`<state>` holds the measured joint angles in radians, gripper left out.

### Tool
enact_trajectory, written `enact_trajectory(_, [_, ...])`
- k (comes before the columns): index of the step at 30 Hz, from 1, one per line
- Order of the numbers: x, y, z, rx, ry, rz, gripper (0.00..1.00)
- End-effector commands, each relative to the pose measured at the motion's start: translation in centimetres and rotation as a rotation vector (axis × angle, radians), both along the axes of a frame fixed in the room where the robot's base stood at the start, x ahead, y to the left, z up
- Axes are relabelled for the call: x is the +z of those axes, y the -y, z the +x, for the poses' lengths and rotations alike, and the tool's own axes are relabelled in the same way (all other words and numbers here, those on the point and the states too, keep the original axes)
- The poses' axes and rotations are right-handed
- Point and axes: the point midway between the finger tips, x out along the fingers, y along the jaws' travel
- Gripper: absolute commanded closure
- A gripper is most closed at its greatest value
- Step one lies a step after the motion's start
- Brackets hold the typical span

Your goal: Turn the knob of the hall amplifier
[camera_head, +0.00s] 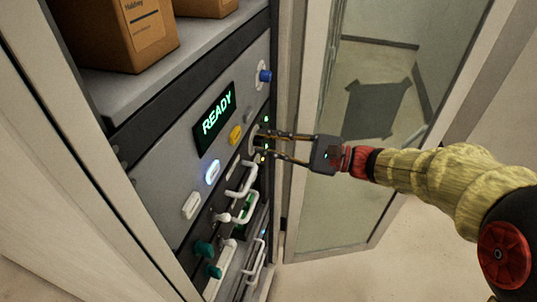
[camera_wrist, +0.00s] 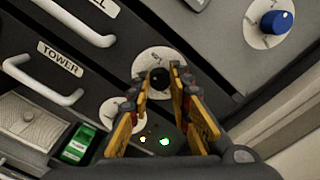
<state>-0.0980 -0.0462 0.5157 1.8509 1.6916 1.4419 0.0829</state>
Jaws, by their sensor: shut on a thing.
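A black knob (camera_wrist: 157,81) sits on a round white dial (camera_wrist: 145,62) on the grey rack panel, in the wrist view. A label ending in "LL" (camera_wrist: 107,6) is partly cut off at the top, in the same row of the panel. My gripper (camera_wrist: 162,80) is shut on the black knob, with one finger on each side. In the head view my gripper (camera_head: 265,144) reaches the rack's right side from the right, and its fingers partly cover the dial there.
A blue knob (camera_wrist: 277,22) is on the panel above right. A "TOWER" label (camera_wrist: 60,58), white handles (camera_wrist: 45,82), a smaller dial (camera_wrist: 115,110) and a green switch (camera_wrist: 77,143) are close by. The head view shows a READY display (camera_head: 217,118) and a glass door (camera_head: 350,150) at right.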

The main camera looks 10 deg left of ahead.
Motion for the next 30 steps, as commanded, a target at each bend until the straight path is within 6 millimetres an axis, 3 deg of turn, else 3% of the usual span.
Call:
enact_trajectory(18, [-0.82,-0.01,-0.11,0.0,0.57,-0.045,1.0])
enact_trajectory(30, [-0.58,-0.01,-0.1,0.001,0.797,-0.063,1.0])
